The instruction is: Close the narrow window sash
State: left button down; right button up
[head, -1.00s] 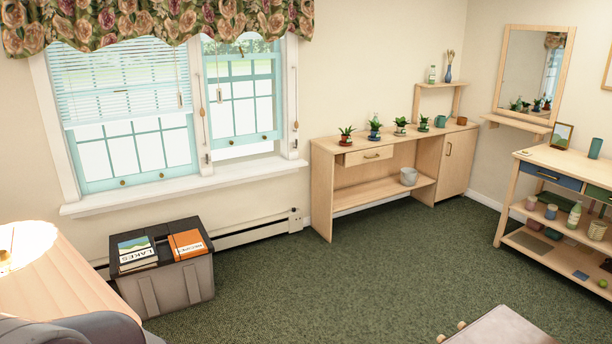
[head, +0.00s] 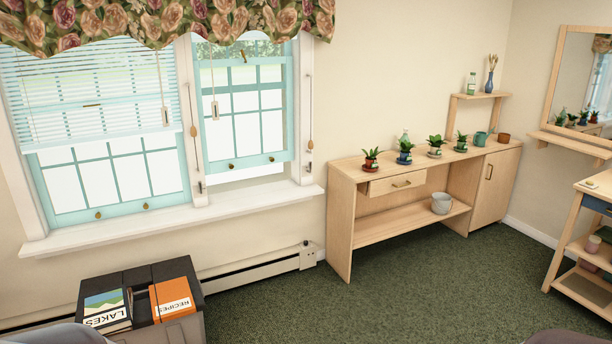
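The narrow window sash (head: 247,159) is the teal-framed lower sash of the right-hand window. It is raised a little, with a bright gap (head: 243,174) between its bottom rail and the white sill (head: 226,203). Two small brass knobs sit on its bottom rail. The wider window (head: 114,211) to its left has a teal sash down near the sill and a white blind (head: 85,93) over its upper part. Neither of my grippers shows in the head view. Grey rounded shapes at the bottom edge may be parts of me.
A grey storage box (head: 189,332) with two books on its lid stands below the wide window. A baseboard heater (head: 260,272) runs under the sill. A wooden console (head: 340,217) with potted plants stands to the right. Green carpet (head: 400,290) lies open before it.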

aim_at(223, 166)
jog(key=i+u, duration=0.1)
jog(key=i, duration=0.7)
jog(key=i+l, duration=0.1)
jog(key=i, duration=0.65)
jog(key=i+l+u, duration=0.15)
jog(key=i, duration=0.65)
jog(key=i+j+z, duration=0.15)
jog(key=i+z, duration=0.15)
jog(key=i, duration=0.2)
jog(key=i+j+z, duration=0.3)
jog(key=i, duration=0.2)
jog(key=i+j+z, duration=0.4)
jog(key=i+j, duration=0.25)
jog(key=j, duration=0.3)
jog(key=i+j+z, duration=0.15)
jog(key=j, duration=0.2)
jog(key=i+j+z, duration=0.1)
jog(key=j, duration=0.2)
jog(key=i+j, duration=0.2)
jog(key=j, duration=0.2)
jog(key=z, duration=0.05)
